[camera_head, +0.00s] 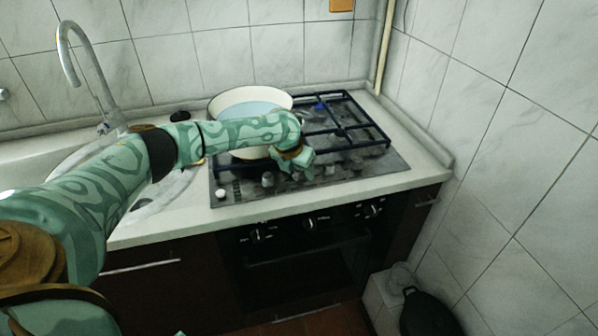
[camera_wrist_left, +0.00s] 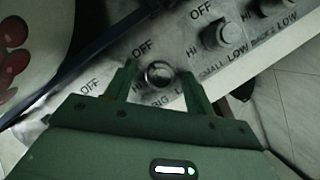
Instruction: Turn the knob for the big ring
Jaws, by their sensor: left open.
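The big-ring knob (camera_wrist_left: 158,73), round with a bright metallic top, has the word BIG printed beside it in the left wrist view. My left gripper (camera_wrist_left: 159,79) is open, with one finger on either side of this knob. I cannot tell whether the fingers touch it. In the head view my left gripper (camera_head: 298,170) is low over the front control strip of the hob (camera_head: 350,165) and hides part of the knob row. The knob's pointer direction cannot be read. My right gripper is not in view.
The small-ring knob (camera_wrist_left: 216,36) stands close on the right, with another knob (camera_wrist_left: 275,5) beyond it. A pale enamel pot (camera_head: 225,102) stands on the hob's left side, behind my forearm. Black grates (camera_head: 340,132) cover the hob. A tap (camera_head: 75,50) rises at the left.

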